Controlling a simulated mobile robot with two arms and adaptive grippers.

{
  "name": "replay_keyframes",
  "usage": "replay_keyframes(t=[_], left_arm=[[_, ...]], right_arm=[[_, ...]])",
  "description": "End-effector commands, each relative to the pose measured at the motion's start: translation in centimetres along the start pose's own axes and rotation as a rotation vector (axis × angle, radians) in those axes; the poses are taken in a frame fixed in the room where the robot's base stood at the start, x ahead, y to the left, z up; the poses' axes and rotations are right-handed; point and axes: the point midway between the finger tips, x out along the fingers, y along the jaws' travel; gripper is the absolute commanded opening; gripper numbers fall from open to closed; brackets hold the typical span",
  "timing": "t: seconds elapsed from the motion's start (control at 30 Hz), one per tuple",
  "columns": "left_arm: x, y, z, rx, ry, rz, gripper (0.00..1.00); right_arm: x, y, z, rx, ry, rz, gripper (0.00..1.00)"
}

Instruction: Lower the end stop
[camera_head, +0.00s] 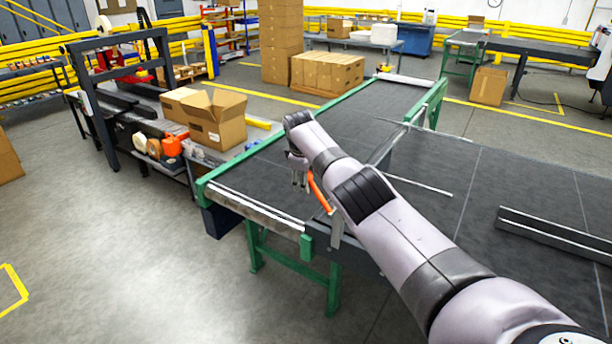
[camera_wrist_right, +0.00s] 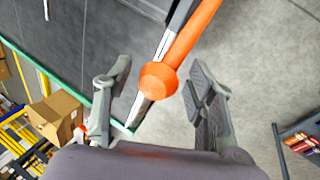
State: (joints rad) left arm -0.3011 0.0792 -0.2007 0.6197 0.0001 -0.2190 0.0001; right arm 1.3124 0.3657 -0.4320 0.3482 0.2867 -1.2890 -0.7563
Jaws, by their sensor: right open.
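An orange handle (camera_head: 319,190) slopes beside my right gripper (camera_head: 299,176), near the front end of the dark conveyor belt. I take it to be part of the end stop; a pale metal bar (camera_head: 337,229) shows below it. In the right wrist view, the handle (camera_wrist_right: 190,42) ends in a round orange knob, which appears between the two grey fingers of my right gripper (camera_wrist_right: 161,77). The fingers are apart, and I see no clear contact. My right arm hides part of the end stop, so its height is unclear. My left gripper is out of view.
The conveyor (camera_head: 375,108) has a green frame, and a wide dark table (camera_head: 470,185) adjoins it. A metal rail (camera_head: 555,234) lies on that table. Open cardboard boxes (camera_head: 216,120) stand on a bench to the left. The floor at front left is clear.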

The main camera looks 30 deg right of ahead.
Motion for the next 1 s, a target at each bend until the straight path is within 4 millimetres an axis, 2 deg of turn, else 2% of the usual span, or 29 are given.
replay_keyframes(t=[0.17,0.37,0.8,1.0], left_arm=[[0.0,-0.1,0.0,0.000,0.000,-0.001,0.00],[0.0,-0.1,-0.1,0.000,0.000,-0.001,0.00],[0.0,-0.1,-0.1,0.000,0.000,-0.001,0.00],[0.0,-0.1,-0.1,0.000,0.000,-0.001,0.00]], right_arm=[[-0.6,0.1,-0.1,0.001,0.002,0.001,0.51],[-2.5,0.1,-0.1,-0.001,0.004,0.002,0.51],[-10.2,0.1,0.0,0.001,0.003,0.002,0.51],[-11.8,0.0,0.1,0.001,-0.001,0.000,0.51]])
